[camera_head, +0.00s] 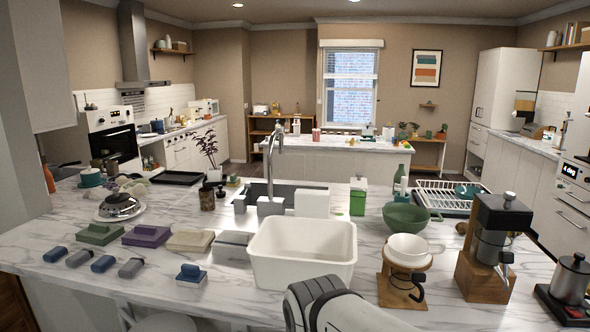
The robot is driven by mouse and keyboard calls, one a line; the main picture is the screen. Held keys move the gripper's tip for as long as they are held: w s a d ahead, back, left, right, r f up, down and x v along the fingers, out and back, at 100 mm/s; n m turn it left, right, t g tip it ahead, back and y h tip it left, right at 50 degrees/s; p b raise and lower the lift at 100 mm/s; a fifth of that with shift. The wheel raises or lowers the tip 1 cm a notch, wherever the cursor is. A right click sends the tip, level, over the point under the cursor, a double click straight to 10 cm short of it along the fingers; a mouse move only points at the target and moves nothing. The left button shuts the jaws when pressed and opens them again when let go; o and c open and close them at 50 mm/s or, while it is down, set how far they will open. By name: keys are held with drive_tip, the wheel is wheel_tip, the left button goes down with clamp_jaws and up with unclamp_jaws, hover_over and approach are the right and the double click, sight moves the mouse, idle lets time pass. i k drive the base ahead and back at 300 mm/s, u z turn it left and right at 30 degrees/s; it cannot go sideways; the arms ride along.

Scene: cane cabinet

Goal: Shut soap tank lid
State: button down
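A green container with a white upper part (358,196) stands upright on the marble counter, right of the sink. It looks like the soap tank. It is small in view, and I cannot tell whether its white top is a raised or a closed lid. A white and dark grey part of my arm shows at the bottom centre, in front of the white basin. My gripper is not in view, and nothing is seen touching the container.
A white basin (302,252) stands in front of the sink (280,190) and tall faucet (270,150). A green bowl (406,218), dish rack (452,192) and coffee maker (492,240) stand right. Folded cloths (146,236) and brushes lie left.

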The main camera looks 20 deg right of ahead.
sight(359, 183)
drive_tip(key=i, duration=0.85)
drive_tip(key=z, duration=0.05)
